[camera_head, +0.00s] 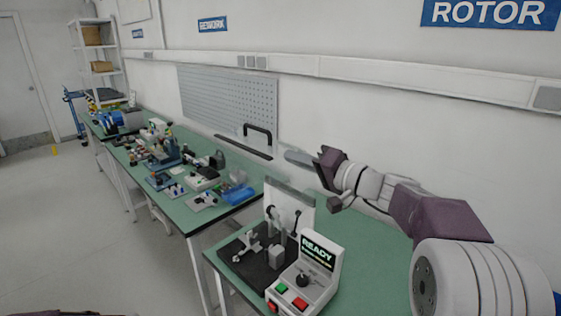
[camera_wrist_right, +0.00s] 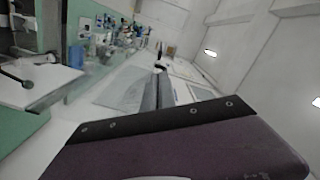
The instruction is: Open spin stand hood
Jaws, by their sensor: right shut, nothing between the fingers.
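The spin stand (camera_head: 268,258) is on the green bench at front centre, with a dark base, grey fixtures and an upright back panel (camera_head: 291,206). A dark bar (camera_head: 243,147) with a black U-shaped handle (camera_head: 258,130) shows above and behind the stand; it looks like the raised edge of a see-through hood, whose clear faces are hard to make out. My right gripper (camera_head: 298,158) is shut and empty, just right of the handle and apart from it. Its fingers also show in the right wrist view (camera_wrist_right: 158,92). My left gripper is out of view.
A control box (camera_head: 318,262) reading READY, with green and red buttons, stands at the stand's right. A second green bench (camera_head: 240,214) on the left holds many small parts and a blue bin (camera_head: 237,194). A grey pegboard (camera_head: 228,100) hangs behind.

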